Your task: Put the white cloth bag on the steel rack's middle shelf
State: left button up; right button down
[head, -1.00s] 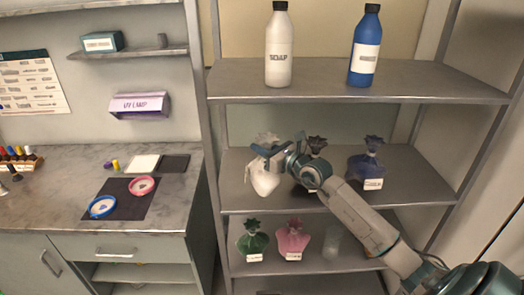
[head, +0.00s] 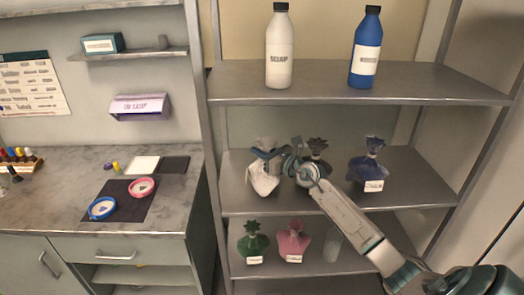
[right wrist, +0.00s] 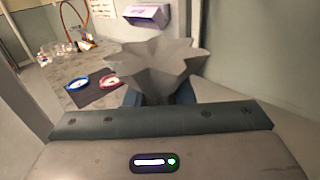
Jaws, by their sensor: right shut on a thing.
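The white cloth bag (head: 263,180) is at the left part of the steel rack's middle shelf (head: 320,203). My right gripper (head: 264,153) is shut on the bag's gathered neck, reaching in from the right. The bag hangs upright below the fingers, at shelf level; I cannot tell if its base touches the shelf. In the right wrist view the bag's flared, ruffled top (right wrist: 152,62) stands above the gripper, and the fingers are mostly hidden. My left gripper is not in view.
A dark bag (head: 318,150) stands behind my right wrist, and a blue-purple bag (head: 369,162) stands to the right on the same shelf. Green (head: 253,242) and pink (head: 293,241) bags are below. A soap bottle (head: 279,50) and blue bottle (head: 365,50) stand above.

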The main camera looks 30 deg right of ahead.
jog(key=c, duration=1.2)
grip_release()
jog(key=shift+c, duration=0.2)
jog(key=shift+r, duration=0.15)
jog(key=shift+s+d, duration=0.1)
jog(key=shift+s, duration=0.2)
jog(key=p+v, duration=0.1)
jog(key=v, duration=1)
jog(key=shift+s+p, duration=0.25)
jog(key=shift+p, duration=0.15)
